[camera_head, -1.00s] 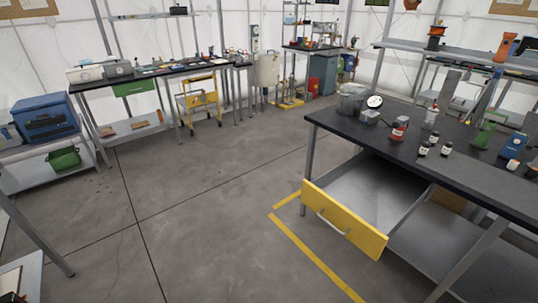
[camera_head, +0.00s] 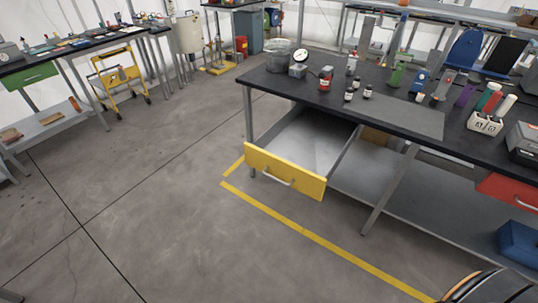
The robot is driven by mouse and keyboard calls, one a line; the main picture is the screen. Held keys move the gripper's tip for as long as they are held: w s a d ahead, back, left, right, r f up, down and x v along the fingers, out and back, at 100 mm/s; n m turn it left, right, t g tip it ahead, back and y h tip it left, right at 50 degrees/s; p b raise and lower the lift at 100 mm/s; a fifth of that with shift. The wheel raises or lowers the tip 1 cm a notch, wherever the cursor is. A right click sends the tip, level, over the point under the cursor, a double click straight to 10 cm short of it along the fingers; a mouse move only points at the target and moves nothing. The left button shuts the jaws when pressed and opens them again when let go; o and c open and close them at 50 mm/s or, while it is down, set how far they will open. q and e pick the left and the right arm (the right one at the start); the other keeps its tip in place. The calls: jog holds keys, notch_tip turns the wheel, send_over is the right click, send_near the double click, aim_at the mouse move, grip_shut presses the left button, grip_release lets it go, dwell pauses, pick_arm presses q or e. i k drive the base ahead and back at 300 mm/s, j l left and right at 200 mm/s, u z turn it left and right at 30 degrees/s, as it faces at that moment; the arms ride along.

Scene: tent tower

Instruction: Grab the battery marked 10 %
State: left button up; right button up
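No battery with a readable 10 % marking can be made out. A white holder (camera_head: 484,125) on the dark workbench (camera_head: 420,117) at the right carries several coloured upright cylinders, including a red one (camera_head: 492,99) and a white one (camera_head: 507,105). The print on the holder is too small to read. A yellow-fronted drawer (camera_head: 284,171) under the bench is pulled open, and its visible inside looks empty. Neither of my grippers can be seen in the head view.
Small bottles (camera_head: 358,90), a red-labelled jar (camera_head: 326,78) and a gauge (camera_head: 301,60) stand on the workbench. A red drawer (camera_head: 508,192) is at the right. A yellow cart (camera_head: 118,78) stands at the back left. The floor at left is clear.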

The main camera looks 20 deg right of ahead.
aim_at(349, 94)
jog(key=i+l, duration=0.15)
jog(key=l, duration=0.25)
jog(key=i+l+u, duration=0.1)
jog(key=l, duration=0.3)
jog(key=i+l, duration=0.2)
jog(key=l, duration=0.2)
jog(key=i+l, duration=0.1)
jog(key=l, duration=0.3)
jog(key=i+l+u, duration=0.1)
jog(key=l, duration=0.3)
jog(key=i+l, duration=0.15)
jog(key=l, duration=0.3)
